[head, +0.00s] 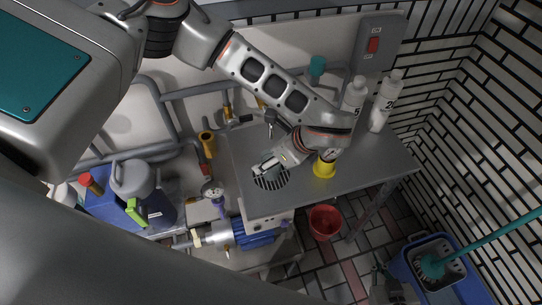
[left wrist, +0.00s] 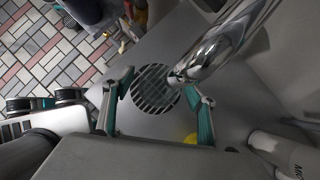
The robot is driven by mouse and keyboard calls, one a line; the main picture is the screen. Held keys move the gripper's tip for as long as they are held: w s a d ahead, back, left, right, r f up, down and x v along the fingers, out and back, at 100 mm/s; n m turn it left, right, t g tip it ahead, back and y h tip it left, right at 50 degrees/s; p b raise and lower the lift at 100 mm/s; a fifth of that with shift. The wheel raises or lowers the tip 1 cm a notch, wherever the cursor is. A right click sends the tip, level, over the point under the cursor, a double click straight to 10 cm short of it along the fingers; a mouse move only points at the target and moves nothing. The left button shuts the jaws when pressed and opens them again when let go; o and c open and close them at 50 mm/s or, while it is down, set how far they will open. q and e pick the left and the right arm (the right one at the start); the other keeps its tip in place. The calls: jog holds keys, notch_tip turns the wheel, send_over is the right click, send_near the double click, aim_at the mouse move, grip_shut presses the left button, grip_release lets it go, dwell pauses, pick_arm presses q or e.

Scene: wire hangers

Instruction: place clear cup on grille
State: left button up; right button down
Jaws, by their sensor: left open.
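The round slotted grille (head: 272,182) is set in the grey metal counter, and it shows between my fingers in the left wrist view (left wrist: 148,106). My left gripper (head: 264,166) is over the grille; in the left wrist view (left wrist: 161,103) its teal fingers are spread to either side. A faint glassy tint, probably the clear cup (left wrist: 156,78), shows over the slots between the fingers. Its outline is hard to make out, and I cannot tell whether it touches the grille. My right gripper (head: 388,280) is low at the bottom right, small and dark.
A chrome pipe (left wrist: 228,42) slants close beside the right finger. A yellow container (head: 325,168) and white bottles (head: 382,102) stand on the counter to the right. A red bucket (head: 325,222) and blue mop bucket (head: 440,265) are on the floor below.

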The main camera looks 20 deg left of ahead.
pick_arm(q)
jog(key=b+v, duration=0.1)
jog(key=v, duration=1.1)
